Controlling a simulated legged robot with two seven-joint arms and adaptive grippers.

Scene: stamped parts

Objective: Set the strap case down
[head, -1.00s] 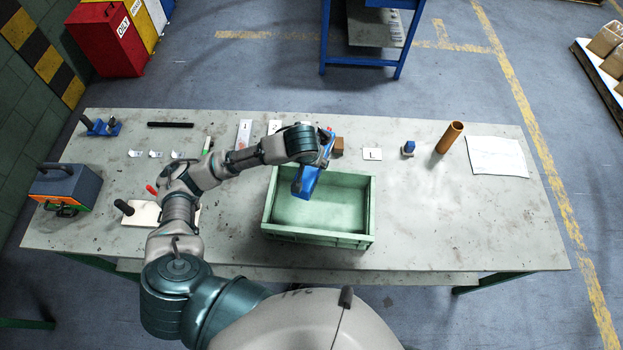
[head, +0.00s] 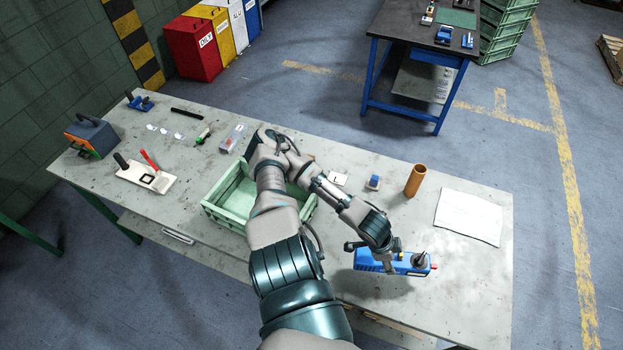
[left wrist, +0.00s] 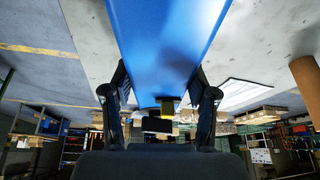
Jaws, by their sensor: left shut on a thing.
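The blue strap case (head: 409,266) hangs from my left gripper (head: 383,262) over the right front part of the table. It lies lengthwise across the picture, with dark fittings on top and a small red tip at its right end. A shadow shows on the table below it; I cannot tell how large any gap is. In the left wrist view, the blue case (left wrist: 170,40) fills the space between the two dark fingers of the left gripper (left wrist: 162,100), which are shut on it. My right gripper is not in view.
A green crate (head: 213,212) stands left of my arm, partly hidden by it. The table (head: 460,295) is bare around the case.

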